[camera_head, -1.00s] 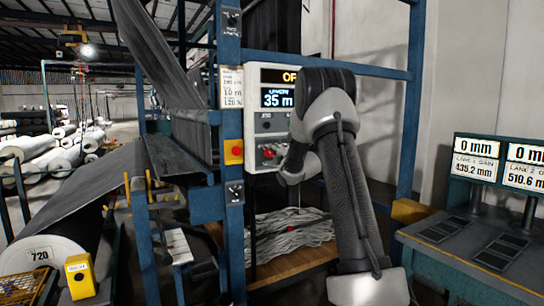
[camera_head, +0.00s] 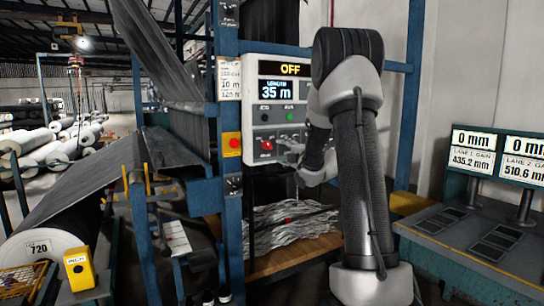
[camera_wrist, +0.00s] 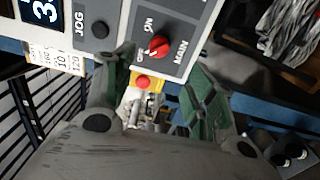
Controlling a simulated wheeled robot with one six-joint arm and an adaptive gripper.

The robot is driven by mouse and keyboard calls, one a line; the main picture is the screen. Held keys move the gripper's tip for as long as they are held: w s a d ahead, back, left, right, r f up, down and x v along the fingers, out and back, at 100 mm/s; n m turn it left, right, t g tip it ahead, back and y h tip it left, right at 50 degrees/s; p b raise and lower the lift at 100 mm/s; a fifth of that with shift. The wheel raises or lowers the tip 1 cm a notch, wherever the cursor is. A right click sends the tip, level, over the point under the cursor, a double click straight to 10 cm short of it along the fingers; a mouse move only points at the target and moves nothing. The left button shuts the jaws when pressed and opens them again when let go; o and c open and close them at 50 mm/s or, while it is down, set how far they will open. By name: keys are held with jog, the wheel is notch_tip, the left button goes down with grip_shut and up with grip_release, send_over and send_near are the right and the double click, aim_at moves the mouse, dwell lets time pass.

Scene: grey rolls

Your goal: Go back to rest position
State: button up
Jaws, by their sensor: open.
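My gripper (camera_wrist: 160,92) is open and empty in the wrist view, its two green-padded fingers apart below the control panel (camera_wrist: 118,12). The red main knob (camera_wrist: 159,45) lies just beyond the fingertips, and I see no contact with it. In the head view my gripper (camera_head: 290,152) is small and partly hidden by my own wrist, in front of the lower right of the panel (camera_head: 262,142). The panel's top display reads OFF and the one below reads 35 m. The red knob also shows in the head view (camera_head: 266,145).
Blue posts (camera_head: 229,120) frame the panel. A red button on a yellow box (camera_head: 232,143) sits left of it. A wooden shelf (camera_head: 300,258) with grey strips lies below. A bench with displays (camera_head: 485,240) stands right.

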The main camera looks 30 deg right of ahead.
jog(key=s+d+f+m+g+h, duration=0.1)
jog(key=s+d+f+m+g, duration=0.1)
jog(key=f+m+g, duration=0.3)
jog(key=s+d+f+m+g+h, duration=0.1)
jog(key=s+d+f+m, duration=0.1)
jog(key=f, duration=0.5)
jog(key=s+a+f+m+g+h, duration=0.1)
jog(key=s+f+m+g, duration=0.25)
jog(key=s+m, duration=0.45)
jog(key=s+a+r+m+g+y, duration=0.1)
jog(key=s+a+r, duration=0.2)
jog(key=s+a, duration=0.4)
jog(key=s+a+r+m+g+y, duration=0.1)
jog(key=s+a+r, duration=0.3)
jog(key=s, duration=0.9)
jog(key=s+a+r+m+g+y, duration=0.1)
jog(key=s+a+r+g, duration=0.1)
jog(key=s+a, duration=0.9)
jog(key=shift+r, duration=0.85)
